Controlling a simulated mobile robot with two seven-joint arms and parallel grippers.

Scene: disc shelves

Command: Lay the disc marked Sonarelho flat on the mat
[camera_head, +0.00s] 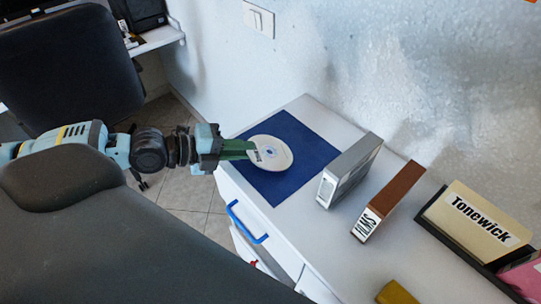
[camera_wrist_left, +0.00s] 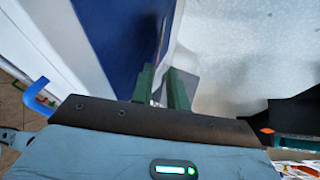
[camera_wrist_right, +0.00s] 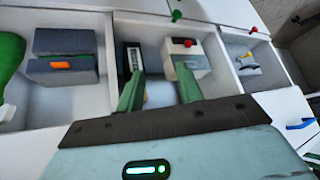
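The dark blue mat (camera_head: 315,150) lies on the white cabinet top near its far left end. A white disc (camera_head: 277,157) with a small dark label and a blue centre shows over the mat; I cannot read its name. My left gripper (camera_head: 250,149) holds the disc by its left edge. In the left wrist view the fingers (camera_wrist_left: 162,85) are close together around the thin, edge-on disc (camera_wrist_left: 162,38), beside the mat surface (camera_wrist_left: 115,40). I cannot tell whether the disc touches the mat. My right gripper (camera_wrist_right: 158,90) is open and empty, seen only in the right wrist view.
A grey case (camera_head: 350,170), a brown case (camera_head: 390,200) and a cream Tonewick box (camera_head: 470,220) stand right of the mat. A yellow object (camera_head: 396,293) is at the front. A blue handle (camera_head: 245,224) sticks out below the mat. White compartments (camera_wrist_right: 110,50) holding boxes lie beyond my right gripper.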

